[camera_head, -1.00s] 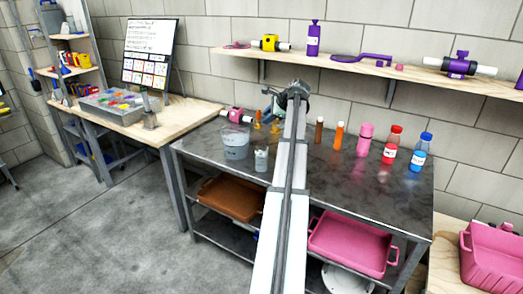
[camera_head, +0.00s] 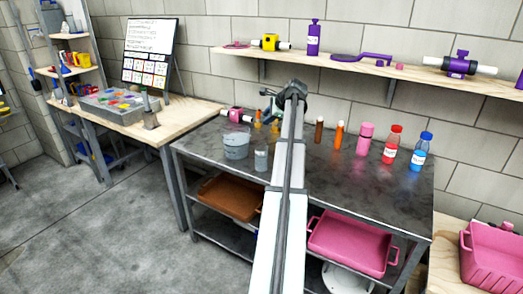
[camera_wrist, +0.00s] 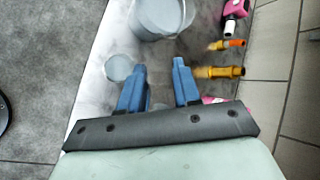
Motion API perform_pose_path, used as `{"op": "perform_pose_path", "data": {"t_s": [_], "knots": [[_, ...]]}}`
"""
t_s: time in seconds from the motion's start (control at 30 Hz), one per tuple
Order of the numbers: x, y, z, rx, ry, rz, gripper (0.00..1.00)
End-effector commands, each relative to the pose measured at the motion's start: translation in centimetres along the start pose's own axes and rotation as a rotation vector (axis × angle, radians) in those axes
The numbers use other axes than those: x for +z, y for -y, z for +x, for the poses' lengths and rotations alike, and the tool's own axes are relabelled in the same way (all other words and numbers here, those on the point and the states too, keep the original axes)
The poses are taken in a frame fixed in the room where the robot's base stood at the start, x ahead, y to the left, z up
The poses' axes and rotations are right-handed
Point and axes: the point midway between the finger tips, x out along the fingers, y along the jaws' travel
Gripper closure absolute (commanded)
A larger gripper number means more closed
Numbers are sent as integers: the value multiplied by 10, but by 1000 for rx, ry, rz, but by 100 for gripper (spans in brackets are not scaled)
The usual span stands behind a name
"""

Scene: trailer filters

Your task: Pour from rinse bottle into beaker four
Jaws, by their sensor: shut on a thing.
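My gripper (camera_wrist: 160,82) points down over the steel bench, its two blue fingers a little apart. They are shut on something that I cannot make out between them. In the head view my gripper (camera_head: 270,100) is at the far side of the bench, largely hidden by my arm. A small grey beaker (camera_head: 261,160) stands at the bench's front left; it also shows beside the left finger in the wrist view (camera_wrist: 118,67). A larger grey bucket-like beaker (camera_head: 236,146) stands behind it. I cannot tell which vessel is beaker four, nor clearly identify the rinse bottle.
Yellow (camera_wrist: 218,72) and orange (camera_wrist: 227,45) pieces and a pink bottle-like item (camera_wrist: 235,10) lie near the bucket. Brown (camera_head: 318,130) and orange (camera_head: 339,136) tubes and pink (camera_head: 365,138), red (camera_head: 391,148) and blue (camera_head: 420,155) bottles stand right of my arm. A shelf (camera_head: 380,68) hangs behind.

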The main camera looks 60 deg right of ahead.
Motion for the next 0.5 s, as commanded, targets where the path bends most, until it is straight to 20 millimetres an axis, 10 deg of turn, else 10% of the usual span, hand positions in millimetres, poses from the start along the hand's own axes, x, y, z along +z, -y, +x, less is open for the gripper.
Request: {"op": "perform_pose_path", "data": {"t_s": [0.5], "knots": [[-1,-2,2,-1,-25,-20,100]]}}
